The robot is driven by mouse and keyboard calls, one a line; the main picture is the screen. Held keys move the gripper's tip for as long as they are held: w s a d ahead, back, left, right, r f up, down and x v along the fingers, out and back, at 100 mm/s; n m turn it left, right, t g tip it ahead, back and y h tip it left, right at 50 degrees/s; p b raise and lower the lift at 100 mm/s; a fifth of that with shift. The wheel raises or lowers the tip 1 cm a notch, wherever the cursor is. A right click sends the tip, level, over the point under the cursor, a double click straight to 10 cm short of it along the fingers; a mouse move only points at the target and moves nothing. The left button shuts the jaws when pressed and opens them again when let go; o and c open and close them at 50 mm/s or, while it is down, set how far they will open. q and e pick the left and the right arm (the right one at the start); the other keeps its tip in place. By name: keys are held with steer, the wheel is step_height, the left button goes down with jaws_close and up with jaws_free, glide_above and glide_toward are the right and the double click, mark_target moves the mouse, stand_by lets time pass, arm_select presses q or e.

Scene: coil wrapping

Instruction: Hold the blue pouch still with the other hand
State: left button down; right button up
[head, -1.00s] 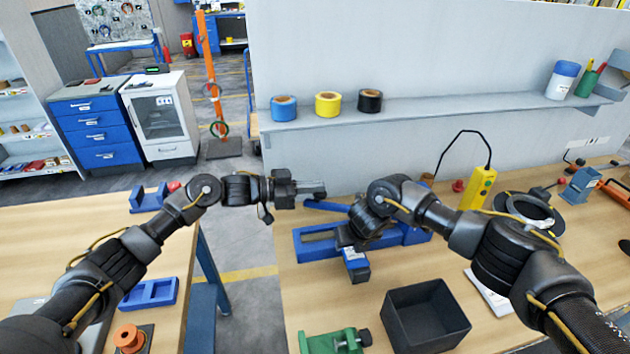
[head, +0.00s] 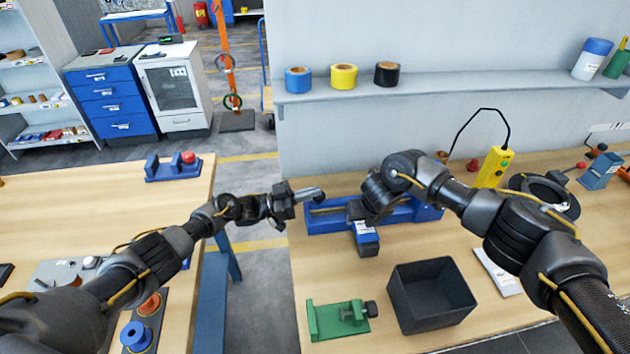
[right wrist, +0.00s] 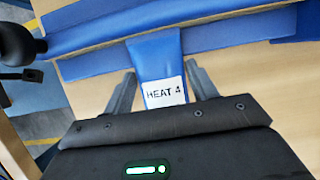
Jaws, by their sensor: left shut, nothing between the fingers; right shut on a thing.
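The blue pouch (head: 366,237) lies across the front of a long blue fixture (head: 322,224) on the right bench. In the right wrist view the pouch (right wrist: 154,58) carries a white label reading "HEAT 4". My right gripper (right wrist: 166,88) has one finger on each side of the pouch and is shut on it. In the head view my right wrist hides the pouch's upper end. My left gripper (head: 316,194) is shut and empty, above the left end of the fixture and apart from the pouch.
A black open bin (head: 430,296) and a green clamp fixture (head: 338,320) stand in front of the pouch. A yellow control box (head: 492,167) stands behind my right arm. Tape rolls (head: 343,76) sit on the wall shelf. A gap separates the two benches.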

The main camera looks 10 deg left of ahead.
arm_select(q)
steer(key=shift+s+f, duration=0.2)
steer(key=shift+f, duration=0.35)
steer(key=shift+s+f, duration=0.15)
steer(key=shift+f, duration=0.35)
arm_select(e)
steer(key=shift+s+r, duration=0.1)
steer(key=shift+r, duration=0.05)
stand_by(1.4)
arm_select(q)
steer(key=r, duration=0.4)
steer(key=shift+w+r, duration=0.25)
steer(key=shift+w, duration=0.05)
arm_select(e)
steer(key=shift+a, duration=0.1)
arm_select(q)
steer(key=v, duration=0.9)
steer(key=shift+a+r, duration=0.3)
steer(key=shift+r, duration=0.05)
arm_select(e)
steer(key=shift+f, duration=0.2)
